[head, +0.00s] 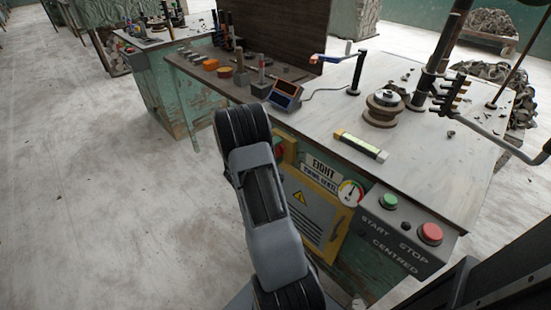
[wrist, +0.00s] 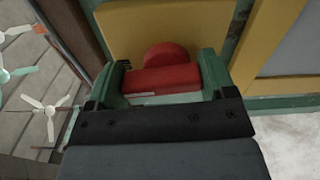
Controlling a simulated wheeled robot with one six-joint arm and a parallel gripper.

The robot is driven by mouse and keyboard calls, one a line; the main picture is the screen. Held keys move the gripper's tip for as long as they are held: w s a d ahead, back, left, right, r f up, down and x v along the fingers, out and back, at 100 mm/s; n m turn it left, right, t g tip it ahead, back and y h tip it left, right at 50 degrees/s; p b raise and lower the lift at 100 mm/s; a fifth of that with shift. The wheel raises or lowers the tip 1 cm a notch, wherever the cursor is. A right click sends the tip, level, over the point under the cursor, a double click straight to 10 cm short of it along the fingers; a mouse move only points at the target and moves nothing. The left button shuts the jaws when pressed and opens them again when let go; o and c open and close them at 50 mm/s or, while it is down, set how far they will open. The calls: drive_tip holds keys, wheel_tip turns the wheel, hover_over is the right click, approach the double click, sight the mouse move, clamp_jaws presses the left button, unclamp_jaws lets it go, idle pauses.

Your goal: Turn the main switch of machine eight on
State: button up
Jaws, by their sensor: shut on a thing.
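Machine eight is a worn green bench with a plate reading "EIGHT" (head: 320,164) on its front, in the head view. The main switch (head: 280,150) shows there only as a sliver of red beside my arm. In the wrist view, the switch has a red bar handle (wrist: 161,80) and a round red part behind it, on a yellow plate (wrist: 180,22). My gripper (wrist: 165,78) has its green fingers at both ends of the red handle and is shut on it. The gripper is hidden behind my arm in the head view. The handle's on or off position cannot be read.
A grey panel (head: 405,245) has a green start button (head: 390,202) and a red stop button (head: 430,233). A dial gauge (head: 350,193) and a yellow cabinet door (head: 312,222) are near the switch. The floor (head: 90,170) at left is open.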

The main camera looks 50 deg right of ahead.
drive_tip(key=shift+m+b, duration=0.6)
drive_tip(key=shift+b, duration=0.05)
drive_tip(key=o, duration=0.9)
drive_tip(key=a, duration=0.9)
drive_tip(key=w+a, duration=0.1)
drive_tip(key=a, duration=0.3)
drive_tip(key=shift+a+p, duration=0.4)
